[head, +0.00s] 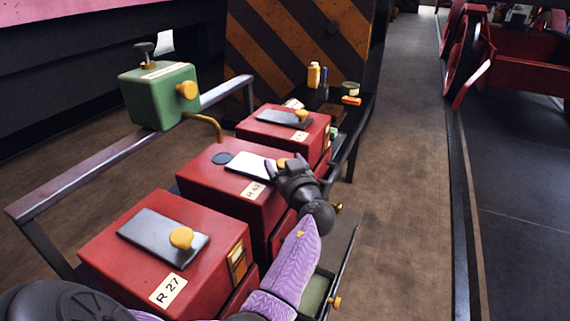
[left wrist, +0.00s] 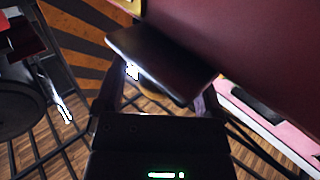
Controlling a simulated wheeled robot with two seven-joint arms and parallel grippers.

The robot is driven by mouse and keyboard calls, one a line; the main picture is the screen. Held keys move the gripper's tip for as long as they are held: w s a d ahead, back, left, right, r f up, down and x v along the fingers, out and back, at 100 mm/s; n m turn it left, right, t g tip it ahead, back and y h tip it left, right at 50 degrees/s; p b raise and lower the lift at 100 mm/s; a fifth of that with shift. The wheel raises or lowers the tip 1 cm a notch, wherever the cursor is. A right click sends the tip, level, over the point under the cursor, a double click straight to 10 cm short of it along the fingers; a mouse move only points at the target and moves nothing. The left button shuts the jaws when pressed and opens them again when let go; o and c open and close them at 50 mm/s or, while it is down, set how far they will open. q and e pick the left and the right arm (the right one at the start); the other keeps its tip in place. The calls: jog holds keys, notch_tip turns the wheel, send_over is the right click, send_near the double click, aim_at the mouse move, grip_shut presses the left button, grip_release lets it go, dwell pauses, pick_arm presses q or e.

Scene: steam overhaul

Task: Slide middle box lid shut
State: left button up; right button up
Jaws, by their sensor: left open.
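The middle red box (head: 215,180) stands in a row of three. Its sliding lid (head: 247,166) is a pale flat plate with a brass knob (head: 283,163) at its right end. My left gripper (head: 277,168) is at the knob end of the lid, low over the box top. In the left wrist view the lid (left wrist: 160,62) lies just beyond the open fingers, with a bit of the yellow knob between them. Contact with the knob cannot be told. My right gripper is out of view.
The near red box (head: 130,220) and the far red box (head: 262,134) have plates with brass knobs. A green box (head: 160,95) stands behind on a metal rail (head: 110,155). Small bottles (head: 314,76) and tins stand at the back.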

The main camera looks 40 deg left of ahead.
aim_at(271, 160)
pick_arm(q)
grip_shut()
jog(key=shift+s+a+b, duration=0.25)
jog(key=shift+s+a, duration=0.05)
jog(key=shift+a, duration=0.55)
jog(key=shift+s+a+b, duration=0.2)
jog(key=shift+s+a, duration=0.05)
jog(key=shift+a, duration=0.55)
grip_release()
jog(key=p+v, duration=0.1)
jog(key=v, duration=0.9)
